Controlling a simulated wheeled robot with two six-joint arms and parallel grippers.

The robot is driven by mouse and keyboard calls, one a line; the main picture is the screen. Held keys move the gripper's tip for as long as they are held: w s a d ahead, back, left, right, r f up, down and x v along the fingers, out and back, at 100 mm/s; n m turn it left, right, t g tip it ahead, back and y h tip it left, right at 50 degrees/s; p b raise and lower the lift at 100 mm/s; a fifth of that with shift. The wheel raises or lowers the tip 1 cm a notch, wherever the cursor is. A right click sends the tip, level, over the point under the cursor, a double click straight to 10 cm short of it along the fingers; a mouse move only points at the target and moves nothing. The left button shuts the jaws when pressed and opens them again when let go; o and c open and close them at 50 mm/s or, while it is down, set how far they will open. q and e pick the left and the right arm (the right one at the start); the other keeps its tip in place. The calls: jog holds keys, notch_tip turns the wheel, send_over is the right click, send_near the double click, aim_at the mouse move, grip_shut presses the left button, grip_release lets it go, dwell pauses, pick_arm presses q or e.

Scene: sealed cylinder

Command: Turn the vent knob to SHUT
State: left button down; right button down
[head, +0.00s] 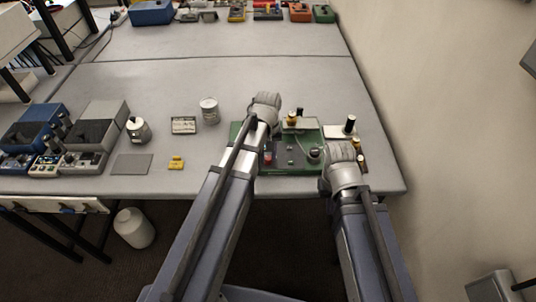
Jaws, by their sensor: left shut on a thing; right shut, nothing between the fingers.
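A green-based unit (290,168) lies near the front right of the table. It carries a red knob (268,157), a round silver part (314,153) and small dark posts. A brass-topped part (291,117) stands at its back. I cannot tell which part is the vent knob, and no SHUT mark is readable. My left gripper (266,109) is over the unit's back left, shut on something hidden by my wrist. My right gripper (342,164) is shut and empty at the unit's right edge; its fingertips are hard to see.
A black-topped post (350,125) and brass parts (360,156) stand just right of my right gripper. A white tin (209,111), a small framed panel (183,125), a yellow block (176,163) and a jar (138,130) stand left. The table's middle is clear.

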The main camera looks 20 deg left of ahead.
aim_at(268, 157)
pick_arm(q)
jog(key=shift+n, duration=0.4)
jog(key=c, duration=0.6)
grip_release()
jog(key=shift+r, duration=0.15)
notch_tip(268, 157, up, 8)
jog(key=p, duration=0.8)
jog(key=shift+f, duration=0.2)
